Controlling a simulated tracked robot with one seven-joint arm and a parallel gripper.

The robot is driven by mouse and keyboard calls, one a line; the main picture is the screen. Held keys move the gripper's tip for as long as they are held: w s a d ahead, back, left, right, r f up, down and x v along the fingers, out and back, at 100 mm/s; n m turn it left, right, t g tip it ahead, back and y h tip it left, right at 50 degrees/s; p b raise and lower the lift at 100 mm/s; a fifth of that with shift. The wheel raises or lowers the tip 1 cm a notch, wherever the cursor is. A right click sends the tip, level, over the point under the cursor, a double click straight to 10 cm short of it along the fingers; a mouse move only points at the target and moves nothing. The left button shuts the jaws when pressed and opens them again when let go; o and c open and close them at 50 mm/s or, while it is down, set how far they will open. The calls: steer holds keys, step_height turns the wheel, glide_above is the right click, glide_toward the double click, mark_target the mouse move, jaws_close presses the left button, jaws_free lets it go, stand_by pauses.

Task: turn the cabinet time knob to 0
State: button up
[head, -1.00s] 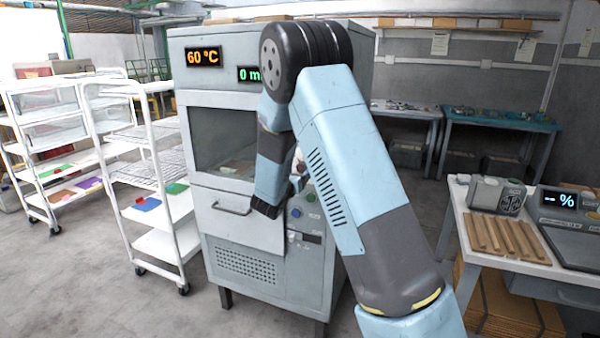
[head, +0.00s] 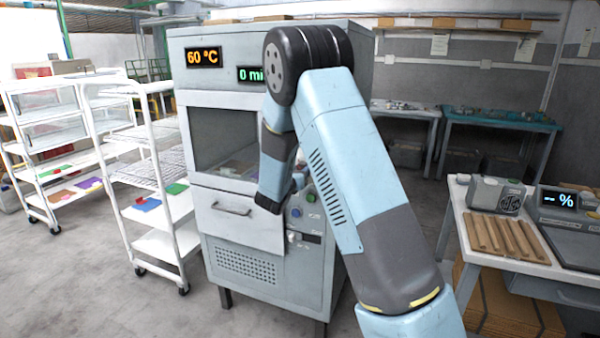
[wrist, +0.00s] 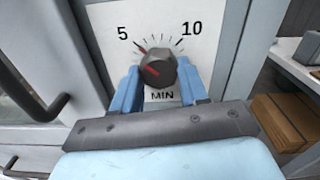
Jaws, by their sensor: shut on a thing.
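The time knob (wrist: 157,66) is dark and round with a red pointer, on a white plate marked 5, 10 and MIN. In the wrist view its red mark points to the left, slightly upward, below the 5. My gripper (wrist: 158,74) has its two blue fingers on either side of the knob, shut on it. The grey cabinet (head: 290,268) stands in the middle of the head view. Its green time display (head: 251,75) reads 0 mi, cut off by my arm. The knob is hidden behind my arm in the head view.
A 60 °C display (head: 203,57) is at the cabinet's top left. A drawer handle (head: 232,209) and a blue button (head: 296,212) are on its front. White rack carts (head: 165,215) stand left. A table with wooden strips (head: 500,238) stands right.

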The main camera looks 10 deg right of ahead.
steer(key=shift+c, duration=1.3)
steer(key=shift+n, duration=0.4)
steer(key=n, duration=0.3)
steer(key=shift+n, duration=0.3)
steer(key=n, duration=0.4)
steer(key=shift+n, duration=0.3)
steer(key=n, duration=0.5)
steer(key=shift+a, duration=0.1)
steer(key=shift+n, duration=2)
steer(key=shift+s, duration=0.1)
